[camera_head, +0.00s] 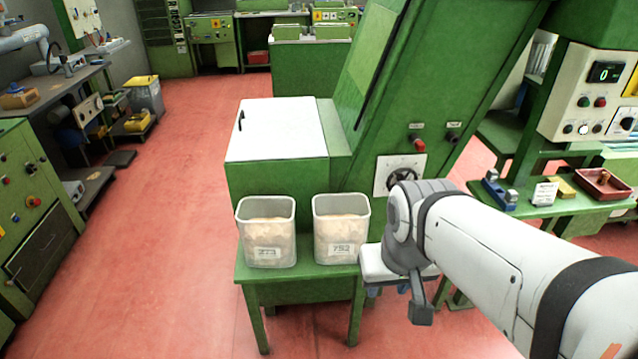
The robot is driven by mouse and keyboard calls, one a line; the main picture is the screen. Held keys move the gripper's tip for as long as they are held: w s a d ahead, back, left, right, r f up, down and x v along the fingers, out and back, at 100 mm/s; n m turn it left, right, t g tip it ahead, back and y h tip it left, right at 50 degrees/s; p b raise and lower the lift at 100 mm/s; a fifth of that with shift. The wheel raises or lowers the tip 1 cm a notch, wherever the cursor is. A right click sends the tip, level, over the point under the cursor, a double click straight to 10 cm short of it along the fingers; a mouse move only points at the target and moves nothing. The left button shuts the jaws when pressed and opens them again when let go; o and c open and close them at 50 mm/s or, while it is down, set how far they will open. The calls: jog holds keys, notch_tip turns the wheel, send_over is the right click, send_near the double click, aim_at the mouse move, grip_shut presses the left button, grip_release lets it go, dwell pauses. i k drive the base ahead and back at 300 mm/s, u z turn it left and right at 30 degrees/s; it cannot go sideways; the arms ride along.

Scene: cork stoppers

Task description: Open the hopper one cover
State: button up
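The white hopper cover (278,130) lies flat and shut on top of the green hopper box (280,180) in the middle of the camera_head view. A small black handle (241,120) stands at its left edge. No label that reads "one" shows on it. My gripper (388,290) hangs low to the right of the hopper, beside the green stand, well apart from the cover and handle. Its white body and small bluish fingers show below my grey wrist, partly hidden. I cannot tell how far apart the fingers are.
Two clear bins of corks, labelled 273 (267,252) and 752 (341,250), stand on a green stand (310,274) in front of the hopper. A sloped green conveyor housing (440,70) rises behind to the right. The red floor (165,220) at left is clear.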

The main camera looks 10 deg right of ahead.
aim_at(279, 128)
jog(key=u, duration=2.4)
jog(key=i, duration=1.15)
jog(key=z, duration=2.45)
jog(key=i, duration=0.7)
jog(key=u, duration=0.1)
